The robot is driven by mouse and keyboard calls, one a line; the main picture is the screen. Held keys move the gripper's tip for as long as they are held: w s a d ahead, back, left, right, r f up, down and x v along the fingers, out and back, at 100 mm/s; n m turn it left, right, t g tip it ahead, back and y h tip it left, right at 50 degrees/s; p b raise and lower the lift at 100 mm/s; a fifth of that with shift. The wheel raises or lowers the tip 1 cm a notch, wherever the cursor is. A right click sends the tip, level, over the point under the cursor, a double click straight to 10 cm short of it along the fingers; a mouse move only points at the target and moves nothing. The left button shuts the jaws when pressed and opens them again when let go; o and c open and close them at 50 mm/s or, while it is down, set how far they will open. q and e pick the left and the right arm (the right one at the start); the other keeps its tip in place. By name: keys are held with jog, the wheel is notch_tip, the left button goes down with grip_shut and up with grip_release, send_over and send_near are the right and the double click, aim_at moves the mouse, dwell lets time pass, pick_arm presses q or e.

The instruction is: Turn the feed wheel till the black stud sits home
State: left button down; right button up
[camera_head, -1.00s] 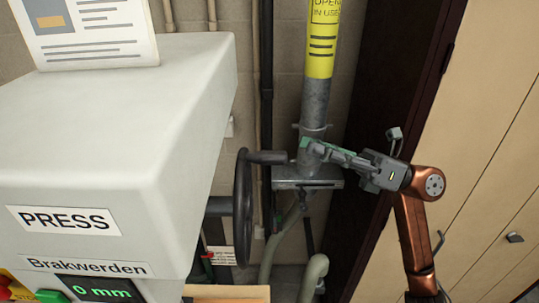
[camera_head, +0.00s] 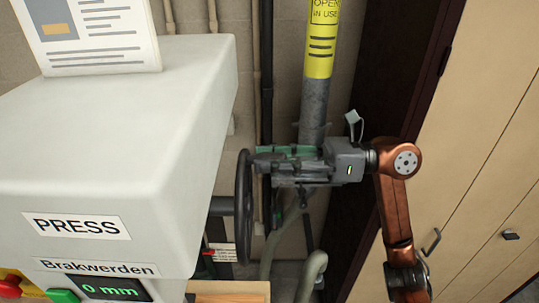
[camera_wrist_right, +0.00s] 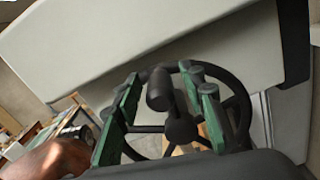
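The feed wheel (camera_head: 243,205) is a black handwheel on the right side of the press, seen nearly edge-on in the head view. In the right wrist view its rim (camera_wrist_right: 243,105) and its crank handle (camera_wrist_right: 159,90) show. My right gripper (camera_head: 265,161) is beside the wheel's upper edge. Its green-padded fingers stand apart with the handle between them, and a gap shows on both sides of the handle. In the head view the gripper hides the handle. I cannot make out the black stud. My left gripper is not in view.
The press housing (camera_head: 110,130) fills the left, with a green display (camera_head: 110,289) reading 0 mm. A grey pipe with a yellow label (camera_head: 321,45) stands behind my right gripper. Tan cabinet doors (camera_head: 480,130) are at the right.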

grip_shut()
dwell(0.5)
